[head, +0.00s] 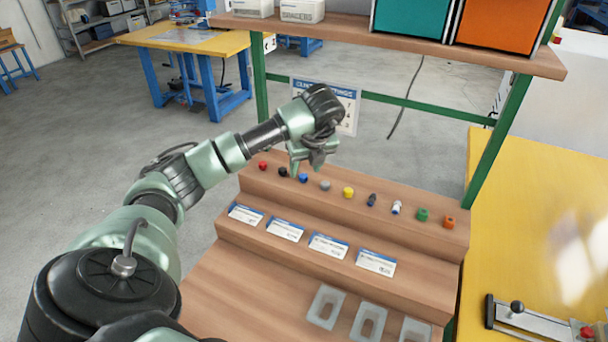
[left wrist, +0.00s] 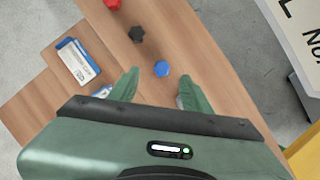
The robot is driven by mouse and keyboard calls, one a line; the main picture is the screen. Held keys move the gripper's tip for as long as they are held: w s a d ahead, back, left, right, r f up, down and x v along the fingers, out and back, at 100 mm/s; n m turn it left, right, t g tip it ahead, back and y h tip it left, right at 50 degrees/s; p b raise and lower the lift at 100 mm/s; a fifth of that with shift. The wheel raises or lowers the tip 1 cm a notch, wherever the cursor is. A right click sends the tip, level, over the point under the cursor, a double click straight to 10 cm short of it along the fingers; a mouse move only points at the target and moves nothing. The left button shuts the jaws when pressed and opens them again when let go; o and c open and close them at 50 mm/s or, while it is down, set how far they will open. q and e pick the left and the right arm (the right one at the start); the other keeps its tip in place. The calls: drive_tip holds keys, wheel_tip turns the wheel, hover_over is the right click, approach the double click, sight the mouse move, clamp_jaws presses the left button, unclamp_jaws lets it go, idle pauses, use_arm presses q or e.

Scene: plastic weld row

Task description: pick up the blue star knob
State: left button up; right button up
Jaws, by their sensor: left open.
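The blue star knob (head: 304,178) lies on the top wooden step, in a row of small parts. It also shows in the left wrist view (left wrist: 161,69), just beyond and between the fingertips. My left gripper (head: 312,166) is above the row, close over the blue knob, with its fingers pointing down. In the left wrist view its two green fingers (left wrist: 156,88) are spread apart with nothing between them. A black knob (head: 283,172) and a red knob (head: 263,166) lie to the left of the blue one. My right gripper is not in view.
To the right in the row are a grey part (head: 325,186), a yellow knob (head: 348,192) and several others. Cards (head: 328,246) lie on the step below. A shelf (head: 400,48) with bins overhangs the back, on green posts (head: 497,140).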

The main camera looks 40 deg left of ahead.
sight(303, 175)
use_arm(q)
drive_tip(key=x, duration=0.4)
drive_tip(key=shift+w+a+p, duration=0.1)
drive_tip(key=shift+w+p, duration=0.05)
drive_tip(key=shift+p, duration=0.2)
clamp_jaws()
drive_tip(key=shift+r, duration=0.1)
